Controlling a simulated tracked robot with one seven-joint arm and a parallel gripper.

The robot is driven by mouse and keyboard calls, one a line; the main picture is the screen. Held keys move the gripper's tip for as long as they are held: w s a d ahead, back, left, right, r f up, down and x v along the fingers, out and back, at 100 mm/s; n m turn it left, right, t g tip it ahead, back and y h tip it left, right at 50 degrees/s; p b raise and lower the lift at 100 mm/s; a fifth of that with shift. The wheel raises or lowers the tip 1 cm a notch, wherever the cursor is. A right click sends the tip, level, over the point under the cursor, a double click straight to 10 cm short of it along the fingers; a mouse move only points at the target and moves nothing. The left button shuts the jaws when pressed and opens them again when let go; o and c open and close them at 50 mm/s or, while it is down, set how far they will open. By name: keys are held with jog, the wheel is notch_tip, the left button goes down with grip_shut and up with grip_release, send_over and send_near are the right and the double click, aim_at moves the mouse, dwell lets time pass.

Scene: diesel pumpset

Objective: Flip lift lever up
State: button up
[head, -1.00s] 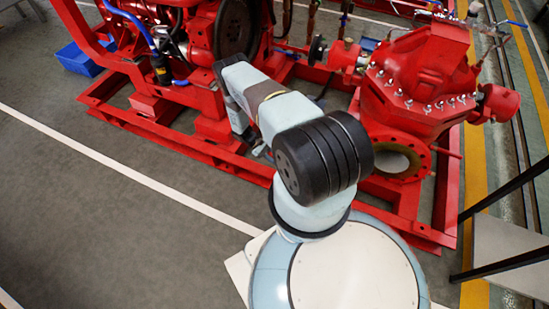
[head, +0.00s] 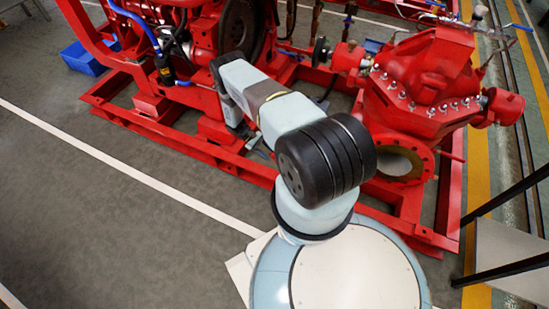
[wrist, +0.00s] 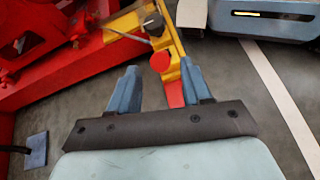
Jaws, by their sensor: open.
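In the wrist view, a lever with a yellow body and a flat red end (wrist: 175,93) shows between the fingers of my gripper (wrist: 159,80). The red end is close to the right finger; I cannot tell whether they touch. A round red knob (wrist: 160,62) sits on the yellow part just beyond the fingertips. My gripper is open, with its two blue fingers apart and a gap between the left finger and the red end. In the head view, my arm hides the gripper and the lever.
The red pump frame (wrist: 80,75) lies to the left in the wrist view. The head view shows the red pump (head: 420,85) on the right and a blue crate (head: 83,57) at the upper left. Open grey floor (head: 90,220) lies on the left.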

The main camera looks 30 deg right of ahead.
jog(key=v, duration=0.8)
jog(key=shift+w+d, duration=0.1)
jog(key=shift+w, duration=0.05)
